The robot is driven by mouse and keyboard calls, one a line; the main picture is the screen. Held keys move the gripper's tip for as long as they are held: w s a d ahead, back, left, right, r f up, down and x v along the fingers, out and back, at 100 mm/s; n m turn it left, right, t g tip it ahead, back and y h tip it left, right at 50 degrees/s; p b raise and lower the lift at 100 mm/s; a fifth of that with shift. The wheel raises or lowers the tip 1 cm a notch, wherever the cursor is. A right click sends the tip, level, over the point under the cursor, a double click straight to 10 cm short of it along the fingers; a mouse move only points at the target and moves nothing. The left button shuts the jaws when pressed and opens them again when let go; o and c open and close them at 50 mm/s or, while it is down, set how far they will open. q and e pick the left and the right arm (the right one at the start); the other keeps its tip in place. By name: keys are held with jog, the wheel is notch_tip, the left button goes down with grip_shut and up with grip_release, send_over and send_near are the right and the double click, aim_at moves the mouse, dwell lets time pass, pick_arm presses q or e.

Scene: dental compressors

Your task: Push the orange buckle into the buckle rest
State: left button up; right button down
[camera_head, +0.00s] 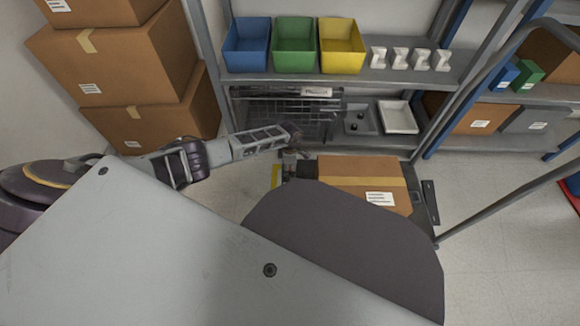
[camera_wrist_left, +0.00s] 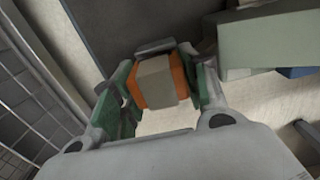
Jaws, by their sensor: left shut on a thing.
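The orange buckle (camera_wrist_left: 179,76) shows in the left wrist view as an orange block with a beige middle part. My left gripper (camera_wrist_left: 163,84) is shut on it, with a green-grey finger on each side. A small grey piece (camera_wrist_left: 155,47) lies just beyond the buckle; I cannot tell whether it is the buckle rest or whether they touch. In the head view my left gripper (camera_head: 291,160) hangs at the end of the arm, beside the left end of a carton. The buckle cannot be made out there. My right gripper is not in view.
A carton (camera_head: 345,170) lies on a low dark cart (camera_head: 420,205) with a grey handle. Behind stands a shelf (camera_head: 370,77) with blue, green and yellow bins, and a wire basket (camera_head: 275,108) below. Stacked cartons (camera_head: 120,65) stand at the left. Floor is free at the right.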

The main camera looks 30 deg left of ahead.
pick_arm(q)
jog(key=shift+f, duration=0.1)
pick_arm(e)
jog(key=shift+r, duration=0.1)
pick_arm(q)
jog(key=o, duration=1.1)
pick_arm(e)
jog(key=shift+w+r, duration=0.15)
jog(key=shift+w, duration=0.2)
pick_arm(q)
jog(key=shift+o, duration=0.2)
jog(key=shift+r, duration=1.05)
notch_tip(320, 180, up, 10)
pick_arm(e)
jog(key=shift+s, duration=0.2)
